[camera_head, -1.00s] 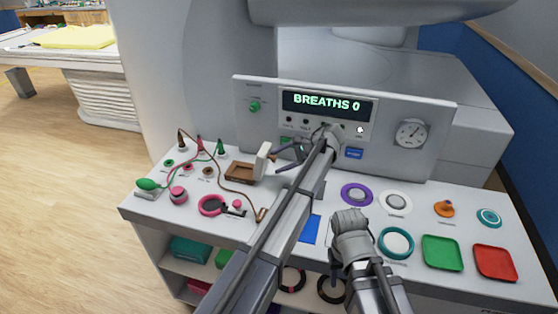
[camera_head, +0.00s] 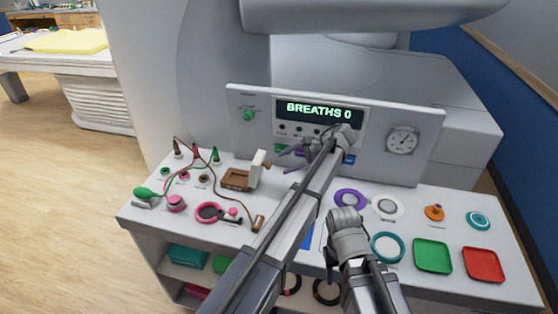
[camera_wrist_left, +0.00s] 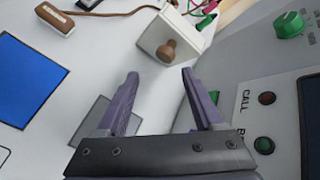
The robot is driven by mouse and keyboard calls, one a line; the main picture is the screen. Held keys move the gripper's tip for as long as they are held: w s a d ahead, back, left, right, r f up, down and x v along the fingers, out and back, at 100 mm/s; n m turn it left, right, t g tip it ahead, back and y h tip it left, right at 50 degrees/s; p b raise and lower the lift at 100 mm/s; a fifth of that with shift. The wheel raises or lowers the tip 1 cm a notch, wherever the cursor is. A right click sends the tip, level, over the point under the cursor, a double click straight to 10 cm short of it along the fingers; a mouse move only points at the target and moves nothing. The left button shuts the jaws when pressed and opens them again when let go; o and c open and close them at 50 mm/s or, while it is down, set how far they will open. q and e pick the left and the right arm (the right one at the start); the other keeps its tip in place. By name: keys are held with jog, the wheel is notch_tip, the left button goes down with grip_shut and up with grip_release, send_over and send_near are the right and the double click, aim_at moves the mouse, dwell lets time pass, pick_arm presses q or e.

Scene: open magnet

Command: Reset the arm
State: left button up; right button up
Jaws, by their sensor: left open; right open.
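My left gripper (camera_head: 291,159) is open and empty in front of the console panel (camera_head: 415,165), just right of a brown block with a white upright plate (camera_head: 257,168). In the left wrist view its two purple fingers (camera_wrist_left: 160,95) are spread with nothing between them; the white plate with a brown knob (camera_wrist_left: 170,47) lies beyond the fingertips. My left arm crosses the middle of the table. My right arm (camera_head: 349,240) reaches in at the lower middle; its gripper fingers are hidden behind its wrist, low by the table's front edge.
The panel display (camera_head: 319,111) reads BREATHS 0. A gauge (camera_head: 402,141) is at right. A green tray (camera_head: 432,256), red tray (camera_head: 483,264) and several rings occupy the right side.

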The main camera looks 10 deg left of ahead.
pick_arm(q)
jog(key=shift+v, duration=0.8)
jog(key=s+a+f+n+h, duration=0.1)
jog(key=s+f+n+h, duration=0.1)
jog(key=s, duration=0.7)
jog(key=s+a+f+n+h, duration=0.1)
jog(key=s+f+n+h, duration=0.2)
jog(key=s, duration=0.6)
jog(key=s+a+f+n+h, duration=0.2)
jog(key=s+h, duration=0.3)
jog(key=s, duration=0.5)
jog(key=shift+s+f+n, duration=0.1)
jog(key=shift+f+n, duration=0.65)
jog(key=shift+n, duration=0.15)
jog(key=s+d+m, duration=0.3)
jog(key=s+d, duration=0.3)
jog(key=d, duration=0.5)
jog(key=shift+d+g+y, duration=0.25)
jog(key=shift+g+y, duration=0.05)
jog(key=shift+y, duration=0.1)
jog(key=shift+s, duration=0.15)
